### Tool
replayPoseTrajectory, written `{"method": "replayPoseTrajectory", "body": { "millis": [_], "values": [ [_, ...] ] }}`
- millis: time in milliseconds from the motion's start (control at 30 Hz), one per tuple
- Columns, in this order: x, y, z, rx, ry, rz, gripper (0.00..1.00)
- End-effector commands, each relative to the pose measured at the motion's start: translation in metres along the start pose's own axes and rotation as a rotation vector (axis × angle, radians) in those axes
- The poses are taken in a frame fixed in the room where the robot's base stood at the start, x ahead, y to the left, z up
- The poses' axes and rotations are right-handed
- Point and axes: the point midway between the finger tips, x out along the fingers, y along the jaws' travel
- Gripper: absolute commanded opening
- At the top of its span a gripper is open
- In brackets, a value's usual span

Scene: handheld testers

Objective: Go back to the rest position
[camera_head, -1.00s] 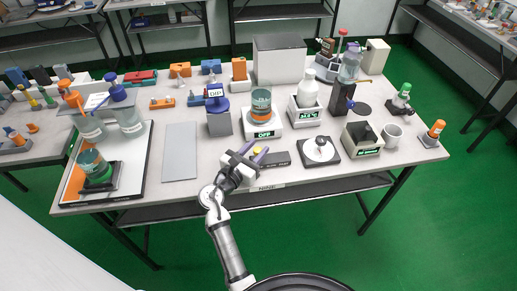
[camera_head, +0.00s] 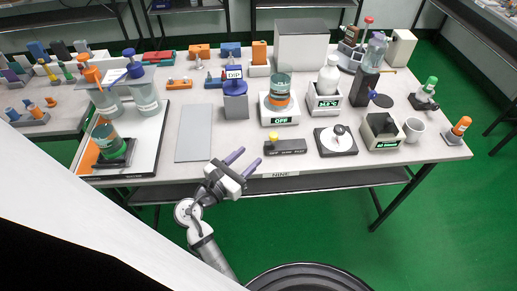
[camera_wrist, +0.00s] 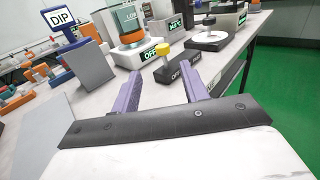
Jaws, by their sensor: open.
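My gripper (camera_head: 243,161) is in front of the table's near edge in the head view, with its purple fingers pointing toward the table. In the wrist view my gripper (camera_wrist: 160,84) shows its two fingers spread apart with nothing between them. A dark tester (camera_head: 285,147) with a yellow knob lies on the table just beyond the fingers, and it also shows in the wrist view (camera_wrist: 172,68). The gripper is apart from it.
The table (camera_head: 225,165) holds a grey DIP block (camera_head: 236,105), an OFF device with a jar (camera_head: 280,117), a black-and-white dial (camera_head: 336,141) and a mug (camera_head: 414,130). A tray (camera_head: 150,145) stands at left. Green floor (camera_head: 310,225) in front of the table is open.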

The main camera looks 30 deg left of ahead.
Motion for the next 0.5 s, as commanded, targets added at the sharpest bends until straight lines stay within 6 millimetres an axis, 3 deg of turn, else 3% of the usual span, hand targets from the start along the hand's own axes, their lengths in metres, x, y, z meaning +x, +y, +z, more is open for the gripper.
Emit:
{"method": "replayPoseTrajectory", "body": {
  "millis": [200, 500],
  "values": [
    [-0.019, 0.000, 0.000, 0.000, -0.001, 0.001, 0.44],
    [-0.021, 0.000, 0.001, 0.000, -0.001, 0.000, 0.44]
  ]
}}
